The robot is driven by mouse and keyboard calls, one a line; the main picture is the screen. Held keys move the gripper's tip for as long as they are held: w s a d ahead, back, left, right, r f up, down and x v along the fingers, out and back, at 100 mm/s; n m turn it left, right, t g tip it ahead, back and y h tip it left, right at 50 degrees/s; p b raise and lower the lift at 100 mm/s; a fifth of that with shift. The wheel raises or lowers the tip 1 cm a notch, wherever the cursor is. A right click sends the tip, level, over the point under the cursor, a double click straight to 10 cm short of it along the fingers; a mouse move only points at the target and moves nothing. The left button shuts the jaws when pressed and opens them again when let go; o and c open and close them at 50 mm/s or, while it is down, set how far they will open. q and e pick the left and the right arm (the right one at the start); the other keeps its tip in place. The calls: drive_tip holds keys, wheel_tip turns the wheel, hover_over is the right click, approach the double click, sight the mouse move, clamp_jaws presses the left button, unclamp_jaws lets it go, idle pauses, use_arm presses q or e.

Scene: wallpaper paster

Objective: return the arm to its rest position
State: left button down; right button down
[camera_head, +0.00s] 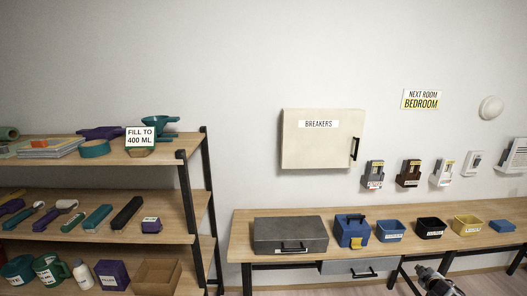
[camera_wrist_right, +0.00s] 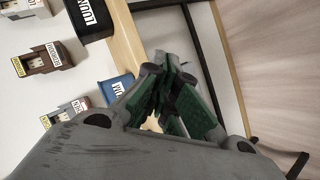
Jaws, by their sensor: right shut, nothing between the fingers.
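My right gripper (camera_head: 424,272) shows at the bottom edge of the head view, in front of the workbench (camera_head: 330,216) and below its top edge. Only its front part is in the picture. In the right wrist view the green-padded fingers of my right gripper (camera_wrist_right: 172,95) are drawn together, with nothing held between them. The fingers overlap the bench edge and a blue bin (camera_wrist_right: 117,86) in that view. My left gripper is in neither view.
The bench carries a grey metal case (camera_head: 290,235), a blue toolbox (camera_head: 355,232) and several small bins. A drawer (camera_head: 360,267) hangs under it. A loaded shelf rack (camera_head: 188,200) stands left. A breaker box (camera_head: 322,140) and wall devices are above the bench.

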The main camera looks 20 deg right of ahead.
drive_tip(key=s+a+f+m+g+y, duration=0.1)
drive_tip(key=s+a+f+g, duration=0.1)
drive_tip(key=s+a+f, duration=0.75)
drive_tip(key=s+a+f+g+y, duration=0.2)
drive_tip(key=s+a+f, duration=0.4)
drive_tip(key=f, duration=0.6)
drive_tip(key=s+a+f+m+g+y, duration=0.1)
drive_tip(key=s+a+f+g, duration=0.1)
drive_tip(key=s+a+f, duration=0.75)
drive_tip(key=s+a+f+y, duration=0.1)
drive_tip(key=s+a+f, duration=0.3)
drive_tip(key=a, duration=0.7)
drive_tip(key=s+a+f+g+y, duration=0.1)
drive_tip(key=s+a+f, duration=0.3)
drive_tip(key=a, duration=0.8)
drive_tip(key=s+a+f+y, duration=0.2)
drive_tip(key=s+a+f, duration=0.2)
drive_tip(key=a, duration=0.7)
drive_tip(key=shift+s+a+g, duration=0.35)
drive_tip(key=shift+s+g, duration=0.05)
drive_tip(key=shift+s, duration=0.1)
